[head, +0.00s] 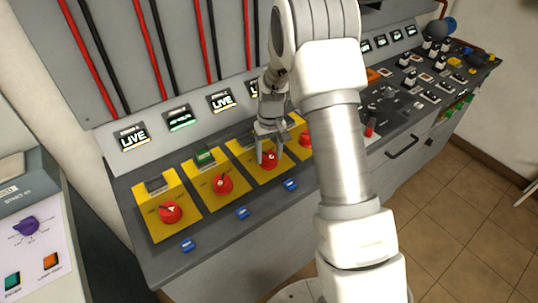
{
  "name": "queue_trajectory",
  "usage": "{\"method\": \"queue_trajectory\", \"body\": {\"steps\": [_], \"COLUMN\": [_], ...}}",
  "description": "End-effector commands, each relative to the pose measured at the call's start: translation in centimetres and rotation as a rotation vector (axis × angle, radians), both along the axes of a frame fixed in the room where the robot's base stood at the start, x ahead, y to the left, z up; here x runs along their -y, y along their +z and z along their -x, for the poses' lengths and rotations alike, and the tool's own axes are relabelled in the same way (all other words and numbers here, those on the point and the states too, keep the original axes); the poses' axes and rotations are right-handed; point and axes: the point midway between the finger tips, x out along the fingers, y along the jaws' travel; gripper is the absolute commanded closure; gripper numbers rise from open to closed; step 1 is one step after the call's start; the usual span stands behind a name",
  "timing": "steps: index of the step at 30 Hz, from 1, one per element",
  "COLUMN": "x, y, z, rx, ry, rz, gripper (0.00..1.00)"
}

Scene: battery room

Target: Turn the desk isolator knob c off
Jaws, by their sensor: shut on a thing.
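Several red rotary knobs stand in a row on yellow plates along the desk's sloping front. My gripper (269,153) points down over the third plate from the left, its two fingers on either side of that plate's red knob (270,161). It is shut on this knob, which by its place in the row looks like isolator knob c; its letter is too small to read. The fingers hide part of the knob, so its exact angle is unclear. The display above the third plate (221,100) reads LIVE.
Other red knobs sit close by: the first (171,213), the second (223,184), and a fourth (305,140) partly behind my arm. A green block (204,156) stands at the second plate's top. A side cabinet with a purple knob (26,225) is at left.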

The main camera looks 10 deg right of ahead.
Motion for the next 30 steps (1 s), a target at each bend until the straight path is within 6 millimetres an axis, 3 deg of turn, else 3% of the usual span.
{"method": "queue_trajectory", "body": {"steps": [30], "x": [-0.14], "y": [0.14], "z": [-0.01], "rx": [0.002], "ry": [-0.925], "rz": [0.0], "gripper": [0.93]}}
